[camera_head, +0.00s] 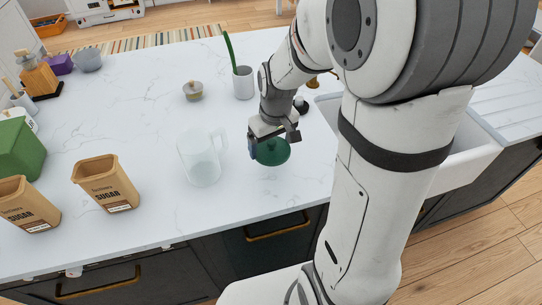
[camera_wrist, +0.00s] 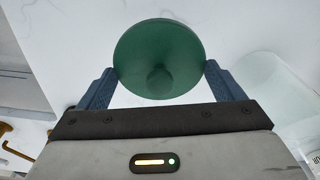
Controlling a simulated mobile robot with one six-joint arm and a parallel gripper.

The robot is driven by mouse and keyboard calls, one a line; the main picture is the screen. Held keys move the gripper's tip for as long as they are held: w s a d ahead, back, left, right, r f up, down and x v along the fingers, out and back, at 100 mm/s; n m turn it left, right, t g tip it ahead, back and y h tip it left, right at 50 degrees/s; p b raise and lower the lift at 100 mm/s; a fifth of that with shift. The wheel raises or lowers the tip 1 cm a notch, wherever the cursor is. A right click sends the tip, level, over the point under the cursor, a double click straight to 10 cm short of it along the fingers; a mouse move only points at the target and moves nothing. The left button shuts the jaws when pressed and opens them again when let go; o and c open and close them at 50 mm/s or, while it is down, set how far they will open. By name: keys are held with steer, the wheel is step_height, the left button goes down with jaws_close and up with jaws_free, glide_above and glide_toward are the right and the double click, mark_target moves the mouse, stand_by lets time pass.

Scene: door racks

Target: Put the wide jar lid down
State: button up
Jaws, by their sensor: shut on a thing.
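The wide jar lid is a round green disc (camera_head: 273,152) with a knob, seen in the head view near the front of the white counter. In the wrist view the lid (camera_wrist: 158,58) fills the gap between my two fingers, its knob facing the camera. My gripper (camera_wrist: 157,78) is shut on the lid, with a blue-grey finger at each side of its rim; it also shows in the head view (camera_head: 270,146). The lid looks level or slightly tilted over the white counter (camera_head: 240,195). I cannot tell whether it touches the counter.
A clear pitcher (camera_head: 201,160) stands close to the left of my gripper. A sugar canister (camera_head: 106,184) is farther left. A small lidded jar (camera_head: 193,91) and a white cup with a green stem (camera_head: 243,83) stand behind. The sink (camera_head: 455,165) is right. Counter in front is clear.

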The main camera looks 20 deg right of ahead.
mark_target(273, 168)
steer(key=shift+d+f, duration=0.15)
steer(key=shift+f, duration=1.65)
steer(key=shift+d+f, duration=0.1)
steer(key=shift+f, duration=1.65)
steer(key=shift+f, duration=0.25)
steer(key=o, duration=0.7)
steer(key=shift+r, duration=0.1)
